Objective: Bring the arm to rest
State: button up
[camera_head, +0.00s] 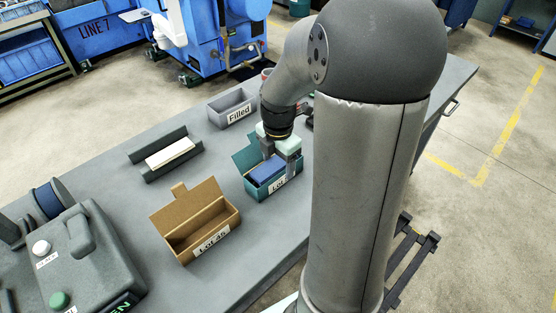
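My gripper (282,149) points down over the teal box (261,190), whose label reads "Lot" with the rest cut off. Two light fingers show just above the box's opening. A blue block (267,169) lies inside the box, below and beside the fingers. I cannot tell whether the fingers touch the block or how wide they are apart. My arm rises from the lower right and bends over to the box, hiding part of the table.
A grey machine (92,262) with buttons fills the lower left.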

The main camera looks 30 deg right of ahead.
jog(key=o, duration=0.4)
jog(key=shift+r, duration=0.15)
dwell(0.4)
notch_tip(320, 180, up, 6)
jog(key=s+p, duration=0.2)
jog(key=p, duration=0.3)
jog(key=shift+d+p, duration=0.25)
jog(key=shift+p, duration=0.1)
dwell(0.4)
